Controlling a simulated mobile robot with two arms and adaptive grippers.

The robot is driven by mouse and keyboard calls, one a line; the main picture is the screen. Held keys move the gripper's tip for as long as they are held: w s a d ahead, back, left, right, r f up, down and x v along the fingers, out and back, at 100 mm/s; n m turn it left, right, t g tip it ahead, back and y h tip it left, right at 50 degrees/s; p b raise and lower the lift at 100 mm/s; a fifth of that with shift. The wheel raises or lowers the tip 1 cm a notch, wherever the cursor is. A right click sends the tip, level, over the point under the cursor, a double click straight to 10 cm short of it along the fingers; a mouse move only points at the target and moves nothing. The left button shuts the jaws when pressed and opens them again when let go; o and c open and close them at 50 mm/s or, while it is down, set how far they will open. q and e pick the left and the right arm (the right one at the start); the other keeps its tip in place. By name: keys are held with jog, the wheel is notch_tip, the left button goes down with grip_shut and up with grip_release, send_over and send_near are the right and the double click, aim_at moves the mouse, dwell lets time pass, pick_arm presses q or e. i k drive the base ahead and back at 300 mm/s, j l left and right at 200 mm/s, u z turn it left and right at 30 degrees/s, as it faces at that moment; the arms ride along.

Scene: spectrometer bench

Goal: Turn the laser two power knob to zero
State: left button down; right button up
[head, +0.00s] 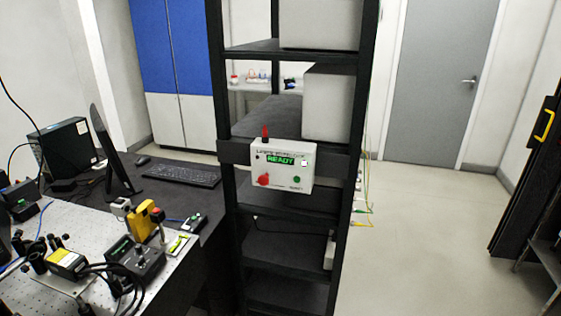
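No knob is readable as the laser two power knob. A pale control box (284,165) is mounted on the front of the black rack, with a green READY display, a red round control (263,180) and a small green button (297,180). Its small lettering is too blurred to read fully. On the optical bench at lower left is a dark box with a small green display (118,247). A black and yellow module (67,262) lies left of it. I cannot tell which device is laser two. Neither of my grippers is in view.
The black rack (230,100) stands upright in the middle. The perforated bench (35,290) fills the lower left, crowded with cables and a yellow device (146,220). A monitor (110,150) and keyboard (182,173) sit behind. Open floor (430,230) lies right of the rack.

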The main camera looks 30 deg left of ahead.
aim_at(138, 247)
jog(key=k+l+u, duration=0.1)
jog(key=u, duration=1.85)
